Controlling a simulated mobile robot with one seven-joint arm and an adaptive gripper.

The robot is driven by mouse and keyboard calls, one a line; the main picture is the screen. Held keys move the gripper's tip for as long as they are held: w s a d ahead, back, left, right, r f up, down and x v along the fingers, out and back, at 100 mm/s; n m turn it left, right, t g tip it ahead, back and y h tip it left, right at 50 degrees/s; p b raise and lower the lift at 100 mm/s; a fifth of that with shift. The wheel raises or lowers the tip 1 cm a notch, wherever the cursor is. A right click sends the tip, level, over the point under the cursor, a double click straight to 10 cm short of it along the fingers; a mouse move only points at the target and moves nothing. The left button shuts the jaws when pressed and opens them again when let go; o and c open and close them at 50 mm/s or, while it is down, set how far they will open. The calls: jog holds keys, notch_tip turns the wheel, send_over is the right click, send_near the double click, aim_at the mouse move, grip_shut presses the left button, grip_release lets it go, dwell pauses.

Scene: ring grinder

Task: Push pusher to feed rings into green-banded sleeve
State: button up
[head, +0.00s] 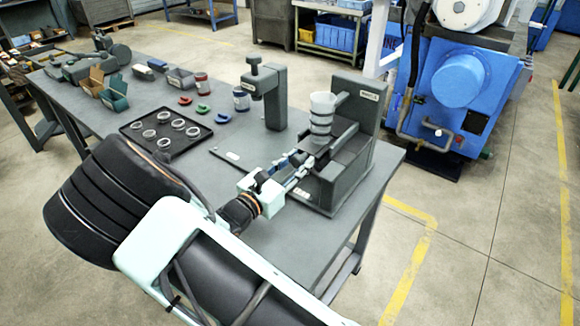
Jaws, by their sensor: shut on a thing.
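My gripper (303,169) reaches in from the lower left to the front of a dark grey fixture (348,160) on the bench. It is shut on a small dark part at the fixture's front, which looks like the pusher; the fingers hide most of it. A pale upright sleeve or magazine (322,102) with a stack of metal rings below its top stands on the fixture, just above and beyond my gripper. I cannot make out a green band, so I cannot tell where the green-banded sleeve is.
A black tray (130,135) with several metal rings lies to the left. A grey press-like stand (275,105) is behind my gripper. Red and blue-banded containers, coloured clips and small bins stand farther back on the bench (225,155). A blue machine (455,85) stands beyond the bench's right end.

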jog(key=shift+x, duration=1.4)
jog(key=shift+r, duration=0.1)
jog(key=shift+p+v, duration=0.8)
jog(key=shift+v, duration=2.45)
jog(key=o, duration=1)
jog(key=shift+o, duration=0.2)
jog(key=shift+p+v, duration=0.45)
jog(key=shift+v, duration=2)
